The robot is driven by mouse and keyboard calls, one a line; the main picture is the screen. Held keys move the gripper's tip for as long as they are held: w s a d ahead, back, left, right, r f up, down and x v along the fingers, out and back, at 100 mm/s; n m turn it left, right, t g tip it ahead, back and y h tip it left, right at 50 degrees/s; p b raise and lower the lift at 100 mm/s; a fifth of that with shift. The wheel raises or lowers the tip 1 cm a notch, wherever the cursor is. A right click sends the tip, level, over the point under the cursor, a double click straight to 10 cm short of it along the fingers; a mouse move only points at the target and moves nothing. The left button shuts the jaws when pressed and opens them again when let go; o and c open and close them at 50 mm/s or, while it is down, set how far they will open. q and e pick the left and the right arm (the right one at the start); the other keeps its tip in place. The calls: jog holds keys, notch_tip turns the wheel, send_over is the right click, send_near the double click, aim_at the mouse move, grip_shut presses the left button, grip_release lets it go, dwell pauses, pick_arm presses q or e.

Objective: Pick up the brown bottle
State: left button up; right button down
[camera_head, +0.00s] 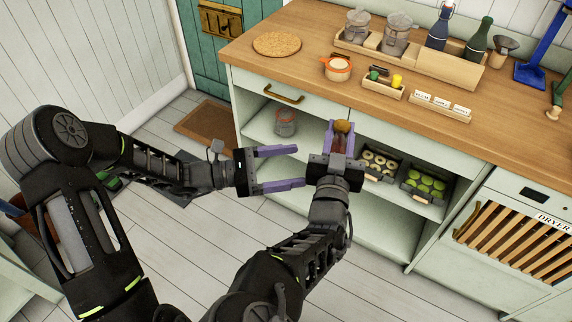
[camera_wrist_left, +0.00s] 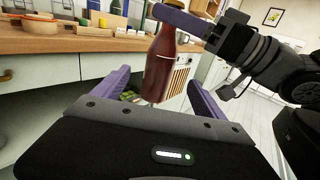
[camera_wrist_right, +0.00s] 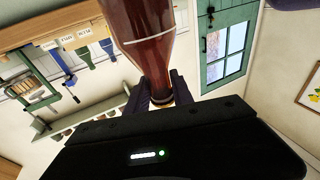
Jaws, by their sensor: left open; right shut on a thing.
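The brown bottle is a dark red-brown glass bottle with a pale line around its body. My right gripper (camera_head: 342,132) is shut on its neck, and only its yellowish-brown top (camera_head: 343,126) shows in the head view. In the right wrist view the bottle (camera_wrist_right: 143,28) rises from between the fingers. In the left wrist view its body (camera_wrist_left: 160,66) hangs below a purple finger of my right gripper. My left gripper (camera_head: 301,167) is open and empty, its fingers pointing at the right gripper. In its wrist view the bottle appears between and beyond the fingers.
The wooden counter (camera_head: 300,40) holds a cork mat (camera_head: 277,44), an orange-and-white pot (camera_head: 338,67) and a wooden rack of jars and bottles. Open shelves below hold a glass jar (camera_head: 285,122) and trays of food (camera_head: 427,185). The floor in front is clear.

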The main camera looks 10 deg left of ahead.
pick_arm(q)
jog(key=x, duration=1.1)
jog(key=shift+w+d, duration=0.1)
pick_arm(e)
jog(key=shift+r, duration=0.1)
pick_arm(q)
grip_shut()
dwell(0.5)
jog(key=shift+r, duration=0.1)
pick_arm(e)
jog(key=c, duration=1)
grip_release()
jog(key=shift+c, duration=0.2)
jog(key=shift+s, duration=0.1)
